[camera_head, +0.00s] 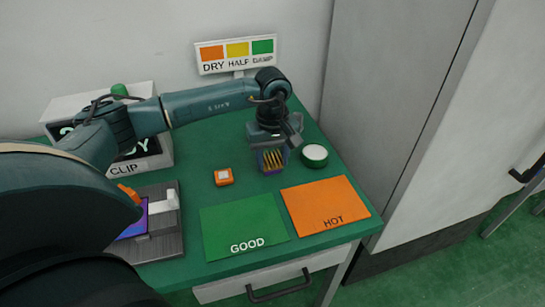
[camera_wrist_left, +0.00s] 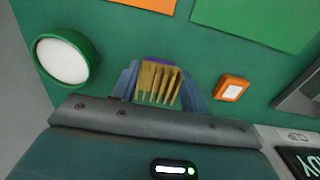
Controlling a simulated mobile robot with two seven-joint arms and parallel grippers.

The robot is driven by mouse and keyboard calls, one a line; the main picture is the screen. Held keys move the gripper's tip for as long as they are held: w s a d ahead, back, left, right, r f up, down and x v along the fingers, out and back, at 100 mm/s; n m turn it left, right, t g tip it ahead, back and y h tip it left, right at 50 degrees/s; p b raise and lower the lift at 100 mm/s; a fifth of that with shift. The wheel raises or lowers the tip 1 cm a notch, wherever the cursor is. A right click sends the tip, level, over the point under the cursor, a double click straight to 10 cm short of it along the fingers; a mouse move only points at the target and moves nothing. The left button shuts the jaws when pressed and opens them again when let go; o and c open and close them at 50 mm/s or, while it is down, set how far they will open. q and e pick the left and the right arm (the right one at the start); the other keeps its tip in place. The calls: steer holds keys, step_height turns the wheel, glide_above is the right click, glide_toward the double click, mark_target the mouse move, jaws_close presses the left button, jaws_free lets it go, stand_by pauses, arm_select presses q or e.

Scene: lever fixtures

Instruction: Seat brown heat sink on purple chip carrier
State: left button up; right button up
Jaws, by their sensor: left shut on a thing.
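The brown heat sink (camera_head: 273,159) has a row of upright gold-brown fins. My left gripper (camera_head: 271,164) is shut on it, over the back right part of the green table. In the left wrist view the fins (camera_wrist_left: 157,82) sit between the two blue-grey fingers (camera_wrist_left: 155,88). A purple strip shows at the far edge of the fins; I cannot tell what it belongs to. A purple surface (camera_head: 136,226), which looks like the chip carrier, lies in the grey fixture (camera_head: 160,246) at the left front, partly hidden by my arm. My right gripper is not in view.
An orange block with a white top (camera_head: 223,177) and a round green-rimmed white disc (camera_head: 315,154) flank the gripper. Green GOOD (camera_head: 243,225) and orange HOT (camera_head: 325,205) mats lie in front, bare. A CLIP box (camera_head: 150,160) stands at the back left, a colour sign (camera_head: 236,53) behind.

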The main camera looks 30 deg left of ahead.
arm_select(q)
steer(key=o, duration=1.5)
steer(key=shift+o, duration=0.2)
steer(key=shift+r, duration=0.15)
steer(key=shift+r+p, duration=2.15)
steer(key=shift+r, duration=1.25)
